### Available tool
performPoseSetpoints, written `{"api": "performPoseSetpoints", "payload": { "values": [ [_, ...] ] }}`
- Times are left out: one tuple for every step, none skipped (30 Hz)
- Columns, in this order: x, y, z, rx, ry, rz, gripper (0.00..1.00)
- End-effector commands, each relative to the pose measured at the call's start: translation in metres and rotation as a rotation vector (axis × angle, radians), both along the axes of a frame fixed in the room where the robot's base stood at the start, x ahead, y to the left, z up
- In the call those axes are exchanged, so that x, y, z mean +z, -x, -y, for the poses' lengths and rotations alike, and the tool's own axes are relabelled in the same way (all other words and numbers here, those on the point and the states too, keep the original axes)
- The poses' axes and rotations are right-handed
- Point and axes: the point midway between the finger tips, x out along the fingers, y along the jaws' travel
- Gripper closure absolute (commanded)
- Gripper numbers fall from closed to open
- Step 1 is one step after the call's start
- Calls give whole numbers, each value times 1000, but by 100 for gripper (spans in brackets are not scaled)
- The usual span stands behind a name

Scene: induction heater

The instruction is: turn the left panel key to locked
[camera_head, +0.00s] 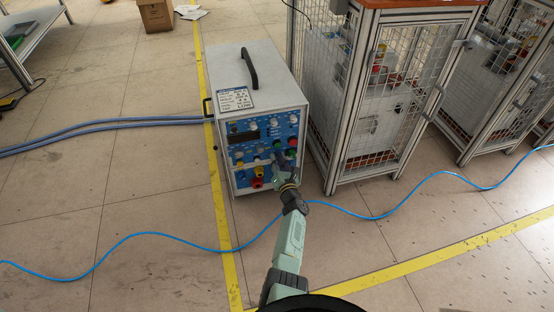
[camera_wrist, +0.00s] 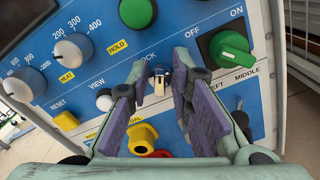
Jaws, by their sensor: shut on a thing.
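The heater's blue control panel (camera_head: 262,142) faces me on the front of a white cabinet. In the wrist view the panel key (camera_wrist: 160,78), a small metal key in a dark round lock, sits under a partly covered label that reads "OCK". My gripper (camera_wrist: 162,86) has its purple-padded fingers on either side of the key and is shut on it. The key's exact angle is hard to tell between the fingers. In the head view my gripper (camera_head: 279,158) reaches the panel's right half and hides the key.
A green OFF/ON knob (camera_wrist: 230,52) is close right of my fingers, and a green button (camera_wrist: 138,12) is above. A yellow knob (camera_wrist: 142,138) is just below. A mesh cage (camera_head: 390,95) stands right of the cabinet. A blue hose (camera_head: 400,212) crosses the floor.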

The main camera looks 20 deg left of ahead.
Motion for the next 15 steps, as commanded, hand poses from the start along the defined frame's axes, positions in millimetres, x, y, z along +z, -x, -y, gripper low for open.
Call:
{"api": "performPoseSetpoints", "payload": {
  "values": [
    [1,-1,-1,0,-12,-8,100],
    [1,0,-1,0,-18,-12,100],
    [0,-1,0,1,-27,-18,100],
    [0,-1,0,1,-32,-21,100],
    [0,-1,0,1,-37,-24,100],
    [0,-1,0,1,-41,-27,100],
    [0,-1,0,1,-43,-29,100],
    [0,-1,0,1,-45,-30,100],
    [0,-1,0,1,-47,-31,100],
    [0,-1,0,1,-48,-31,100],
    [0,-1,0,1,-48,-32,100],
    [0,-1,0,1,-49,-33,100],
    [0,-1,0,1,-49,-33,100],
    [0,-1,0,1,-49,-33,100],
    [0,-1,0,1,-49,-33,100]
  ]
}}
